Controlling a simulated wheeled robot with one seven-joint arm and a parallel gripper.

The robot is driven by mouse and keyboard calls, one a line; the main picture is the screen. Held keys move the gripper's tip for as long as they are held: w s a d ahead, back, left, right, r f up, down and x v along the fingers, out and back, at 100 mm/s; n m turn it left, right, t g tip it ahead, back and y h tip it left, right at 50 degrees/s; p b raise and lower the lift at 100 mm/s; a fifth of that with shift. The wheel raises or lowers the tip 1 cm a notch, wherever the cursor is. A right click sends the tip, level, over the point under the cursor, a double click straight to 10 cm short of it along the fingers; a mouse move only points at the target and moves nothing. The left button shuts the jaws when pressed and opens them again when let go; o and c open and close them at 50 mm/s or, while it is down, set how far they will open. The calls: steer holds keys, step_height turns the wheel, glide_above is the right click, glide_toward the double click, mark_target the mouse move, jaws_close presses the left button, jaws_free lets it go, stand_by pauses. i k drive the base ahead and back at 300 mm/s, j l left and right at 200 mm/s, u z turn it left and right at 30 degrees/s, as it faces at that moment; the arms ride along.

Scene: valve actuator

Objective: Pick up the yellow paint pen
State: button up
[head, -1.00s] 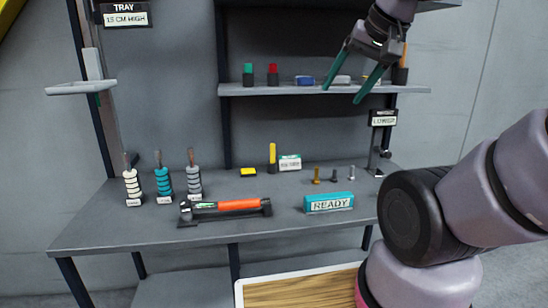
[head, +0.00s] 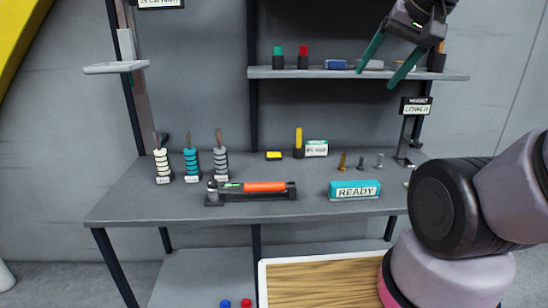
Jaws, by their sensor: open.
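The yellow paint pen (head: 298,140) stands upright in a small dark holder (head: 298,154) toward the back of the grey workbench (head: 140,205). A white and green box (head: 316,148) is just to its right. My gripper (head: 383,75) is open and empty at the upper right, in front of the shelf, fingers pointing down and to the left. It is higher than the pen and to its right, well apart from it. Nothing hides the pen.
A yellow block (head: 274,155) lies left of the pen. The shelf (head: 350,73) with several small items hangs above. Coil-wrapped posts (head: 191,165) stand at left.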

mark_target(299, 131)
steer(key=i+j+z, duration=0.25)
steer(key=i+j, duration=0.15)
steer(key=j, duration=0.25)
steer(key=i+j+z, duration=0.1)
steer(key=j, duration=0.2)
steer(key=i, duration=0.05)
